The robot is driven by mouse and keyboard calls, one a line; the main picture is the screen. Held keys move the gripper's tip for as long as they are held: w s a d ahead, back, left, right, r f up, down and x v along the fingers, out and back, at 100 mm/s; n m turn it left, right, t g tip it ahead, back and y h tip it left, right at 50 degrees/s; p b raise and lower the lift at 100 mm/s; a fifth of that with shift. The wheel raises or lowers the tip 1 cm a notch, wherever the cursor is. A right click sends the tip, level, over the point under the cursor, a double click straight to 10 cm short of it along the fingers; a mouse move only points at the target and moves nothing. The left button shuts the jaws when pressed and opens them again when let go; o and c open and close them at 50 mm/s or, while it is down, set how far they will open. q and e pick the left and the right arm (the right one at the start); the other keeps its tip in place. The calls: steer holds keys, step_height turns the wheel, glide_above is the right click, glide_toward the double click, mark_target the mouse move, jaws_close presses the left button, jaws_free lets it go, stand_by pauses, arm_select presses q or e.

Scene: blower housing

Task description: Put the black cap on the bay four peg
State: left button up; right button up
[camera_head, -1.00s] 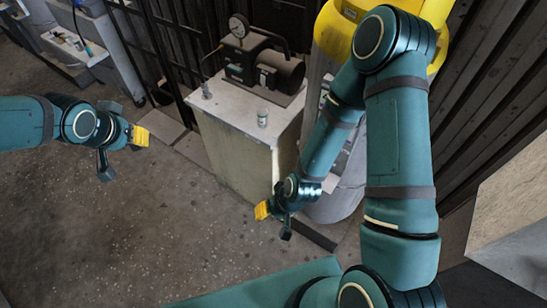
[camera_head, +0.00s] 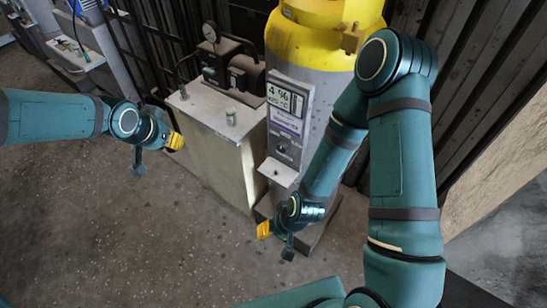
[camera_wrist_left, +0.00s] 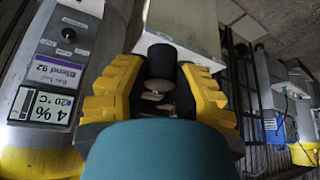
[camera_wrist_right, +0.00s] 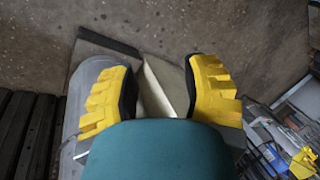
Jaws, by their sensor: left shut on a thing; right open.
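In the left wrist view, a black cylindrical piece (camera_wrist_left: 162,62), which looks like the black cap, stands between the yellow fingers of my left gripper (camera_wrist_left: 160,88). The gripper is shut on it. In the head view my left gripper (camera_head: 158,155) hangs over open floor, left of the pale cabinet, and the cap cannot be made out. My right gripper (camera_head: 275,241) is open and low, in front of the gas cylinder; in the right wrist view (camera_wrist_right: 160,88) nothing is between its fingers. I cannot identify a bay four peg in any view.
A grey and yellow gas cylinder (camera_head: 300,65) carries a panel (camera_head: 288,108) reading 4 % and 20 °C, with a small ledge (camera_head: 279,172) below. A bench (camera_head: 88,55) stands far left. Floor at left is clear.

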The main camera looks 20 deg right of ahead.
arm_select(q)
steer(key=w+d+f+m+g+h+b, duration=0.1)
steer(key=d+f+m, duration=0.2)
steer(key=d+f, duration=0.3)
steer(key=w+d+f+m+g+b, duration=0.1)
steer(key=d+f+m, duration=0.2)
steer(key=d, duration=1)
steer(key=w+d+f+m+g+h+b, duration=0.1)
steer(key=d+f+m+b, duration=0.1)
steer(key=d+f, duration=0.7)
steer(key=shift+d+f+m+g+h, duration=0.25)
steer(key=shift+f+m+g+h, duration=0.05)
steer(key=shift+m, duration=0.1)
steer(key=b, duration=0.2)
glide_above(280, 172)
steer(key=a, duration=0.2)
steer(key=shift+s+d+f, duration=0.1)
steer(key=shift+f, duration=1.05)
steer(key=shift+d+f, duration=0.1)
steer(key=shift+f, duration=1)
arm_select(e)
step_height(280, 172, down, 6)
steer(key=s, duration=0.1)
steer(key=shift+d, duration=0.15)
arm_select(q)
steer(key=shift+a+r, duration=0.1)
steer(key=shift+a, duration=0.05)
arm_select(e)
steer(key=shift+s+f, duration=0.1)
steer(key=shift+f, duration=0.15)
